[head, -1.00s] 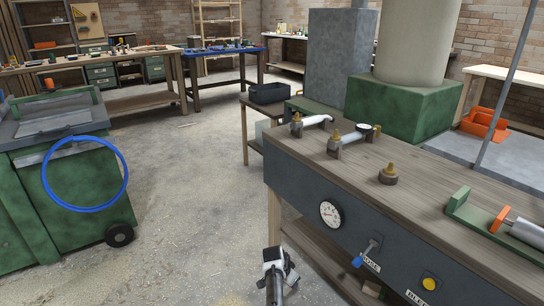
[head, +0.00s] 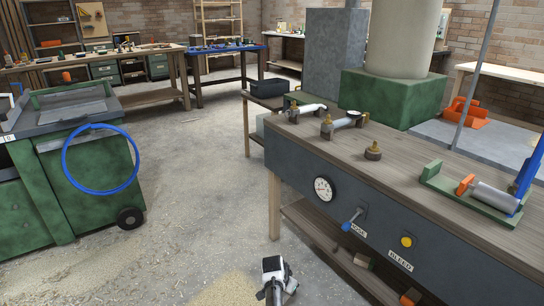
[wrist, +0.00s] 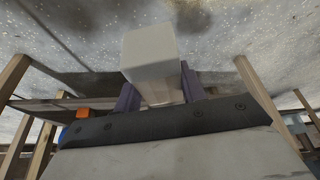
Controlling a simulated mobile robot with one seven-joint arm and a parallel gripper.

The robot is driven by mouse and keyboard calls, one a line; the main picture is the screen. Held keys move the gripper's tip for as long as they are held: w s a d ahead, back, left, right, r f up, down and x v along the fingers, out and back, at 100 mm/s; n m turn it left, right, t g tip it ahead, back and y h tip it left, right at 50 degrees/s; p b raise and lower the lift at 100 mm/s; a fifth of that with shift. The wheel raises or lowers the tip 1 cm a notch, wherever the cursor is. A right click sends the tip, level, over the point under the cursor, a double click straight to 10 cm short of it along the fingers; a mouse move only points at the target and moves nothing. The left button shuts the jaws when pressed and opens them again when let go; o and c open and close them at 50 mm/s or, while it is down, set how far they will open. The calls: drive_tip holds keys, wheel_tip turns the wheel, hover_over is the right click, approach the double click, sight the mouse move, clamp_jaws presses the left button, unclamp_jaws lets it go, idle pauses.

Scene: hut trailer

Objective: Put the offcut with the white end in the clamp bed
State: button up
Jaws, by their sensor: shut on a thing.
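My gripper (head: 273,277) hangs low in front of the bench at the bottom of the head view. In the wrist view its fingers (wrist: 159,88) are shut on an offcut, whose pale white end (wrist: 155,50) faces the camera. The rest of the offcut is mostly hidden behind that end and between the fingers. What seems to be the clamp bed (head: 448,187) is a green bed on the bench top at the right, with an orange jaw and a grey cylinder. My gripper is well apart from it, lower and to its left.
The bench (head: 400,170) has a gauge (head: 324,189), a blue-tipped hose lever (head: 351,219) and a yellow bleed button (head: 406,241) on its front. Brass-fitted parts stand on top. Several blocks lie on its lower shelf.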

drive_tip(key=s+a+r+n+y+p, duration=0.1)
drive_tip(key=s+a+n, duration=0.1)
drive_tip(key=s, duration=0.7)
drive_tip(key=s+a+r+n+t+y+p, duration=0.1)
drive_tip(key=s+n, duration=0.4)
drive_tip(key=s, duration=0.5)
drive_tip(key=shift+a+r+y, duration=0.4)
drive_tip(key=shift+a+r, duration=0.4)
drive_tip(key=shift+a, duration=0.15)
